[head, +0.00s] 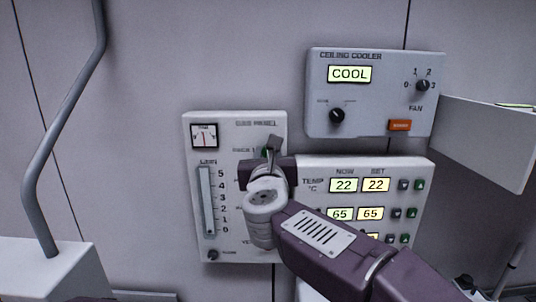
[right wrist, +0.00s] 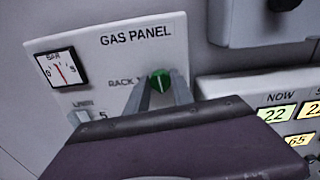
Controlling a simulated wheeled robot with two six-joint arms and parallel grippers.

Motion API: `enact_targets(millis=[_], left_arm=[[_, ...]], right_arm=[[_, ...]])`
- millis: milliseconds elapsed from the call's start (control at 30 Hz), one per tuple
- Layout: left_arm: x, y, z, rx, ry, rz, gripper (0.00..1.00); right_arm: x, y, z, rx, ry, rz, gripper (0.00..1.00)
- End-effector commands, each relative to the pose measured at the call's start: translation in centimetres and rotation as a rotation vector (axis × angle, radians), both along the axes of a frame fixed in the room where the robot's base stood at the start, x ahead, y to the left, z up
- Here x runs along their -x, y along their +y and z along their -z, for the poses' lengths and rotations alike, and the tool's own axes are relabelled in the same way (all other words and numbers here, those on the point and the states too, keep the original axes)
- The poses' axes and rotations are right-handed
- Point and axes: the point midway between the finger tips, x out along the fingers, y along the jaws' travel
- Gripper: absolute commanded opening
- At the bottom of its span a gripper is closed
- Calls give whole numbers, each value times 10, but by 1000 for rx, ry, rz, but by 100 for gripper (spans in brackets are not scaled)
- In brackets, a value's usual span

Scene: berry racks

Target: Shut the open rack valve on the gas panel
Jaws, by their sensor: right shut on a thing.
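The gas panel (head: 223,125) is a white plate on the wall, with a gauge (head: 204,136) and a flow scale numbered up to 5. My right gripper (head: 271,149) is at the panel's upper right and hides much of its right side. In the right wrist view its two fingers close on a round green valve knob (right wrist: 160,81) beside the label "RACK 1", whose last character is partly covered. The knob bears a pale, nearly upright line. Other valves lower on the panel are hidden by my gripper and arm. My left gripper is not in view.
A ceiling cooler panel (head: 376,65) reading COOL is above right. A climate panel (head: 312,171) with lit displays and several small buttons is directly right of the gas panel, partly behind my arm. A grey pipe (head: 62,110) rises at left. An open flap (head: 485,135) juts out at right.

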Motion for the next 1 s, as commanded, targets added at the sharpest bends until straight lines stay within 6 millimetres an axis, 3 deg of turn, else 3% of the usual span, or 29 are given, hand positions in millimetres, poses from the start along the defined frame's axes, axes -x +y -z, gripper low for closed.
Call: enact_targets(millis=[1000], left_arm=[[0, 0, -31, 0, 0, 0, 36]], right_arm=[[0, 2, -1, 935, -1, 1, 0]])
